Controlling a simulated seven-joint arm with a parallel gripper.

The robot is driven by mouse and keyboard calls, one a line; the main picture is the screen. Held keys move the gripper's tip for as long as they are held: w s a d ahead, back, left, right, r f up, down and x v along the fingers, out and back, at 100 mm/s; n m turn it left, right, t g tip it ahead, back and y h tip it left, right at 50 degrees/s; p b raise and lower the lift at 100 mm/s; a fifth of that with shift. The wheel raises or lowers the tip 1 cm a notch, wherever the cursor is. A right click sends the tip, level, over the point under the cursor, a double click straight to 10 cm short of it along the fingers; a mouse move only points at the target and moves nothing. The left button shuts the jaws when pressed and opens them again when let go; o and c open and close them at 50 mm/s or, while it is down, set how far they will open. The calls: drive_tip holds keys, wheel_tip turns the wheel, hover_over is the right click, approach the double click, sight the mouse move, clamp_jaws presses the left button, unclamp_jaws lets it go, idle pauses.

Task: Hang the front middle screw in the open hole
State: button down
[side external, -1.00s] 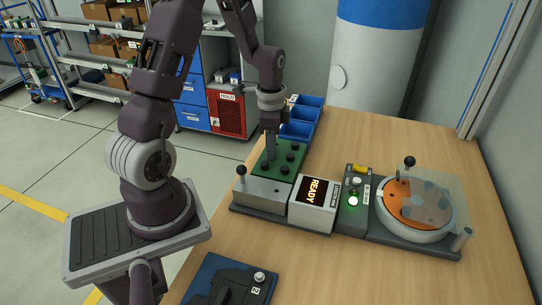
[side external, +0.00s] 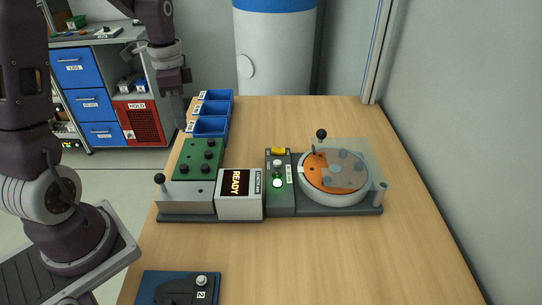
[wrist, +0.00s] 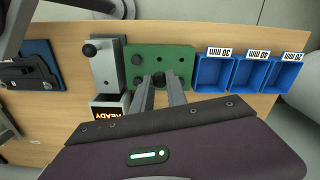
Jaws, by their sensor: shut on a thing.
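The green plate (side external: 196,160) carries several black round-headed screws and sits behind a grey metal block at the left of the table. It also shows in the wrist view (wrist: 130,70). My gripper (side external: 175,90) is raised well above the table, clear of the plate. In the wrist view its two fingers (wrist: 158,82) are shut on a black screw (wrist: 158,76), whose head shows between the fingertips. Its shank cannot be made out. The fingers hide part of the plate's near edge. I cannot tell for sure which plate spot is the open hole.
Blue bins (side external: 211,125) stand behind the plate. A "READY" box (side external: 240,194), a panel with a green light (side external: 277,183) and an orange disc under a clear cover (side external: 335,170) are to its right. A blue fixture (side external: 180,287) lies in front. Bare table lies between.

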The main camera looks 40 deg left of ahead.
drive_tip(key=w+d+r+m, duration=0.2)
drive_tip(key=w+d+m, duration=0.3)
drive_tip(key=w+d, duration=0.75)
drive_tip(key=w+d+m, duration=0.2)
drive_tip(key=w+d, duration=0.1)
drive_tip(key=d, duration=0.3)
drive_tip(key=w+d+m, duration=0.2)
drive_tip(key=w+d, duration=0.1)
drive_tip(key=d, duration=0.4)
drive_tip(key=f, duration=0.6)
drive_tip(key=d+f, duration=0.1)
drive_tip(key=f, duration=0.2)
drive_tip(key=shift+s+f, duration=0.1)
drive_tip(key=shift+f, duration=0.1)
drive_tip(key=shift+f, duration=0.5)
drive_tip(key=c, duration=1.6)
unclamp_jaws()
drive_tip(key=shift+a, duration=0.1)
